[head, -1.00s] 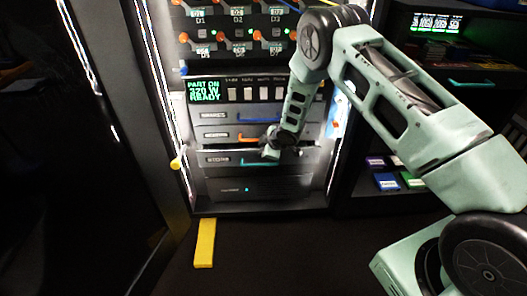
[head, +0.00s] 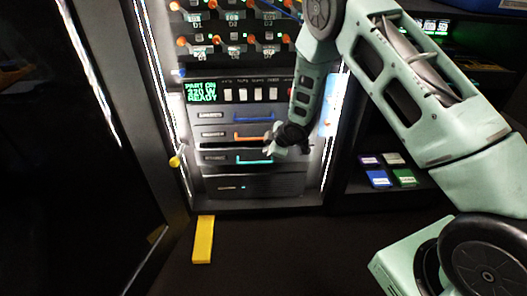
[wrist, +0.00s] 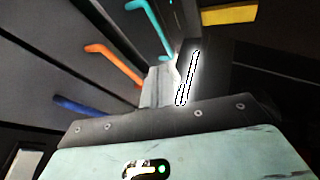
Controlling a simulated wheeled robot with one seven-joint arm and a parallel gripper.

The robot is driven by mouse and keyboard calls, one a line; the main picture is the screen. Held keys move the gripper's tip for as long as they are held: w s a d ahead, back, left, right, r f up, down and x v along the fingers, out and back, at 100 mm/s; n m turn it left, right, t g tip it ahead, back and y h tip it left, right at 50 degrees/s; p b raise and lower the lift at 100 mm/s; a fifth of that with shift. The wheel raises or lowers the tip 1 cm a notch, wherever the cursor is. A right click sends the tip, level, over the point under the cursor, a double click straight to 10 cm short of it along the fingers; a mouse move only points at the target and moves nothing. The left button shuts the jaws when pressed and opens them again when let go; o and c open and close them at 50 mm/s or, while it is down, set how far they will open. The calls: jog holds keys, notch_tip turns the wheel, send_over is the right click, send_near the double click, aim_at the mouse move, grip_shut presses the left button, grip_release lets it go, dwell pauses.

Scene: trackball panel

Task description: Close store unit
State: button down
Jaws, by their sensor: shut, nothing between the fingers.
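The store unit (head: 214,158) is the drawer front with the teal handle (head: 254,162), third down in the rack in the head view. Its label is too blurred to read now. It looks close to level with the fronts around it; I cannot tell if it is fully in. My gripper (head: 271,149) is shut and empty, just above the right part of the teal handle. In the wrist view the gripper fingers (wrist: 160,88) are together, apart from the teal handle (wrist: 150,28). Contact with the drawer front is unclear.
Drawers with an orange handle (head: 252,136) and a blue handle (head: 262,119) sit above. A lower front panel (head: 228,187) is below. A dark open door (head: 70,150) stands at left, with a yellow knob (head: 176,161). A yellow strip (head: 203,240) lies on the floor.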

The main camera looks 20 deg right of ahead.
jog(key=shift+s+d+r, duration=0.15)
jog(key=shift+s+r, duration=0.1)
jog(key=shift+r, duration=0.25)
jog(key=c, duration=1.8)
grip_release()
jog(key=shift+s, duration=0.2)
jog(key=o, duration=0.3)
jog(key=shift+d+f+b, duration=0.15)
jog(key=shift+f+b, duration=0.1)
jog(key=shift+b, duration=0.25)
jog(key=n+t+y+b, duration=0.2)
jog(key=n+t+b, duration=0.15)
jog(key=b, duration=0.95)
send_near(257, 163)
jog(key=s+d, duration=0.1)
jog(key=s, duration=0.1)
jog(key=s+d+f+n+t+y+b, duration=0.3)
jog(key=s+d+f+n+t+b, duration=0.15)
jog(key=b, duration=1.05)
jog(key=shift+n+g, duration=0.3)
jog(key=shift+a+r+b+x, duration=0.2)
jog(key=shift+b+x, duration=0.9)
jog(key=shift+x, duration=1.75)
jog(key=shift+a+r+b+x, duration=0.2)
jog(key=shift+b+x, duration=0.85)
jog(key=shift+x, duration=1.8)
jog(key=shift+a+r+b+x, duration=0.15)
jog(key=shift+b+x, duration=0.95)
jog(key=shift+x, duration=1.75)
